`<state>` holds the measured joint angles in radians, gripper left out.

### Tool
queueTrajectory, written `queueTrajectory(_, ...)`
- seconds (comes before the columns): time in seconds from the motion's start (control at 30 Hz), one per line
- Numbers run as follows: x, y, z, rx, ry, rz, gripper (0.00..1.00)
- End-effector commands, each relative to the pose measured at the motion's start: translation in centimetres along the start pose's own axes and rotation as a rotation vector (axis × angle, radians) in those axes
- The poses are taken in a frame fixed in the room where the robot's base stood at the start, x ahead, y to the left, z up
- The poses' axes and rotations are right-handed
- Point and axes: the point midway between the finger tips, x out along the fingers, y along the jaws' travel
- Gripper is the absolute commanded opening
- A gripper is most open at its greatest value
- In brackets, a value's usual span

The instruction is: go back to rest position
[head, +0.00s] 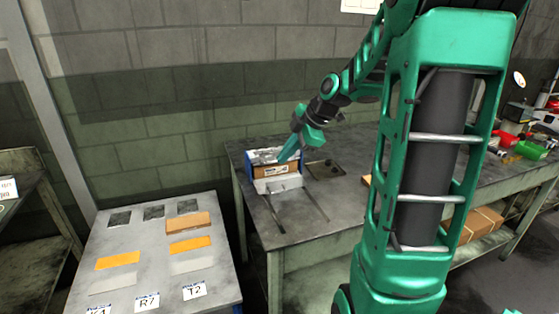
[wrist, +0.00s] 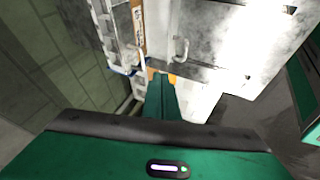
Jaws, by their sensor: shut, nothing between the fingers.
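My gripper (head: 289,153) is at the end of my green arm, over the workbench in the head view. It points down and left at a blue-sided unit (head: 299,163) with a brown box face (head: 275,171) in its front. The gripper is shut and nothing shows in it. I cannot tell whether its tip touches the unit. In the wrist view the green fingers (wrist: 160,98) are together, in front of a pale metal surface with a handle (wrist: 181,50).
A grey table (head: 150,265) at the lower left holds orange and brown pieces and labels. A shelf (head: 30,215) stands at the far left. Coloured bins (head: 530,150) sit at the right. A block wall is behind.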

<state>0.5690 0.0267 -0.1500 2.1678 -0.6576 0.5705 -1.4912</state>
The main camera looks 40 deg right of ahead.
Motion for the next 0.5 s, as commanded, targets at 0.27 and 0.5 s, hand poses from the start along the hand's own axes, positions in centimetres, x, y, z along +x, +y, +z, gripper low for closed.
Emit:
queueTrajectory(0.27,-5.4,0.0,0.4,0.006,-0.003,0.003,0.0)
queueTrajectory(0.5,-7.2,-0.1,0.4,0.007,-0.003,0.0,0.0)
